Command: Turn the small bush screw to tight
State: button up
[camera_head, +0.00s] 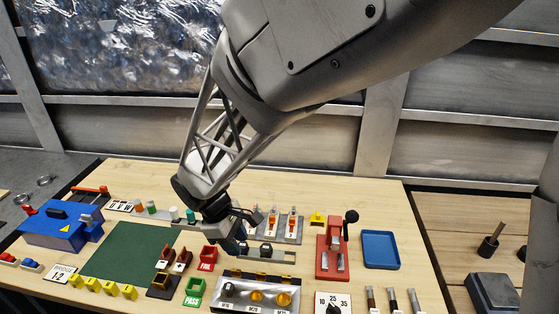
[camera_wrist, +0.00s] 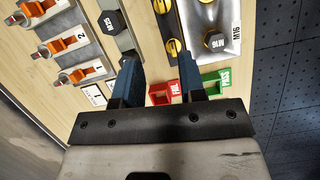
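I cannot tell for sure which part is the small bush screw. My gripper (camera_head: 235,243) hangs low over the strip's left part. In the wrist view its fingers (camera_wrist: 157,66) are apart with nothing seen between them. The left fingertip hides part of the strip.
A red FAIL tray (camera_head: 208,267) and a green PASS tray (camera_head: 194,299) stand to the left front. Switches on a grey plate (camera_head: 281,239) and a red lever stand (camera_head: 332,262) stand to the right. A green mat (camera_head: 130,250) gives free room at left.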

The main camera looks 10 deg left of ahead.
jog(key=n, duration=0.2)
send_near(236, 270)
jog(key=f, duration=0.2)
jog(key=shift+s+r+h, duration=0.2)
jog(key=shift+h, duration=0.1)
jog(key=shift+d+f, duration=0.1)
jog(key=shift+f, duration=0.05)
jog(key=shift+x, duration=3.7)
jog(key=shift+w, duration=0.15)
jog(key=shift+c, duration=0.4)
grip_shut()
